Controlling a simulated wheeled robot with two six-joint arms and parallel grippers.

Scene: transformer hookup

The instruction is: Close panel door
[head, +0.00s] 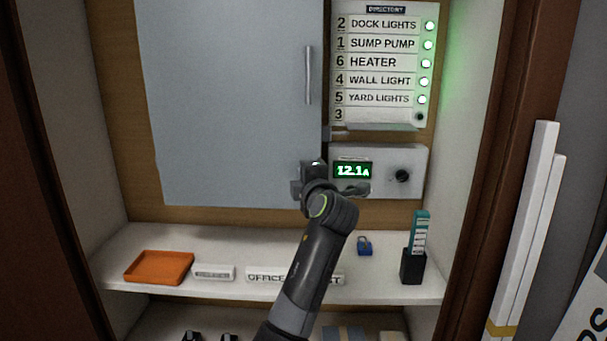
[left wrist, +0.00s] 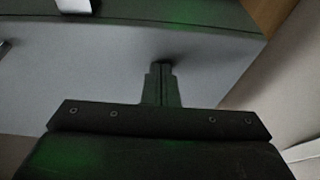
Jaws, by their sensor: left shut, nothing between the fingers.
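The grey panel door (head: 235,100) covers the left and middle of the wooden back board in the head view. Its upright bar handle (head: 308,75) is near its right edge. It looks shut or nearly so; I cannot tell whether it is flush. My left gripper (head: 313,172) is at the door's lower right corner, below the handle. In the left wrist view the closed, empty fingers (left wrist: 161,72) point at a grey surface, touching or very close to it. My right gripper is not in view.
Right of the door are a directory board (head: 383,65) with green lights and a meter box (head: 415,165) reading 12.1A. The shelf (head: 215,240) below holds an orange tray (head: 158,267), a blue padlock (head: 364,246) and a black holder (head: 412,266). White strips (head: 525,225) lean at right.

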